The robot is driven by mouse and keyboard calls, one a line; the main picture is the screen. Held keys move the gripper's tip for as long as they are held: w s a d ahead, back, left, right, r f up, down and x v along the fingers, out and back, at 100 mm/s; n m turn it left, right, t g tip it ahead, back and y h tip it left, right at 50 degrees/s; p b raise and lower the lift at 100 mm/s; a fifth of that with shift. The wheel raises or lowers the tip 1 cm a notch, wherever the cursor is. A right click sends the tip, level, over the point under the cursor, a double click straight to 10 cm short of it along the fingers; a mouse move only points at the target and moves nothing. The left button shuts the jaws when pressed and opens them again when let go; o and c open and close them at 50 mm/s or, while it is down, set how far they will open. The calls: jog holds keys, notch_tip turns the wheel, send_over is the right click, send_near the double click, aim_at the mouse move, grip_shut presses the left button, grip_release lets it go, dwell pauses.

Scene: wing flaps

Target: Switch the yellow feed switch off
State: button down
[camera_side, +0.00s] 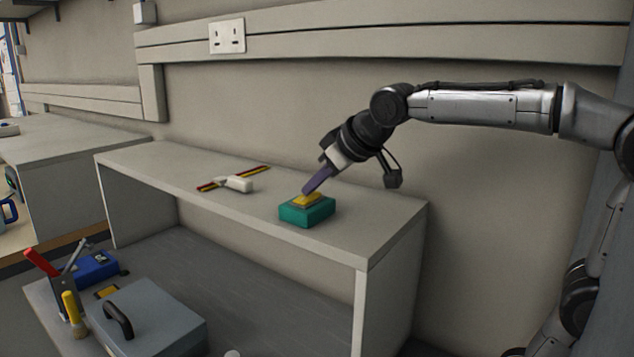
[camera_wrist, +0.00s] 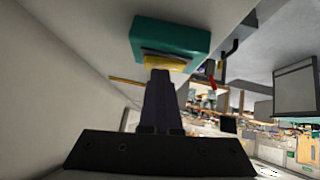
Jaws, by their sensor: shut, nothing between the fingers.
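The yellow feed switch (camera_side: 307,199) is a yellow rocker on top of a teal box (camera_side: 306,216), which stands on the grey shelf top near its right end. In the wrist view the yellow switch (camera_wrist: 165,62) shows on the teal box (camera_wrist: 170,36), partly hidden behind my fingers. My gripper (camera_side: 308,189) is shut and tilted down to the left, its purple fingertips at the switch, touching it or very close. In the wrist view my gripper (camera_wrist: 159,75) overlaps the switch's edge. I cannot tell for sure which way the rocker is tipped.
A white part with red and yellow striped bars (camera_side: 235,183) lies on the shelf top (camera_side: 385,219), left of the teal box. Below stand a grey case (camera_side: 150,320), a blue box (camera_side: 96,267) and upright tools. A wall with a socket (camera_side: 227,36) rises behind.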

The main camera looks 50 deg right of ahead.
jog(key=shift+a, duration=0.25)
jog(key=r, duration=0.4)
jog(key=shift+a+r, duration=0.25)
jog(key=shift+a, duration=0.05)
jog(key=d+v, duration=0.1)
jog(key=v, duration=0.8)
jog(key=shift+s+a, duration=0.35)
jog(key=shift+a, duration=0.2)
jog(key=shift+r, duration=0.1)
jog(key=shift+d+r, duration=0.15)
jog(key=shift+d, duration=0.5)
jog(key=shift+w, duration=0.1)
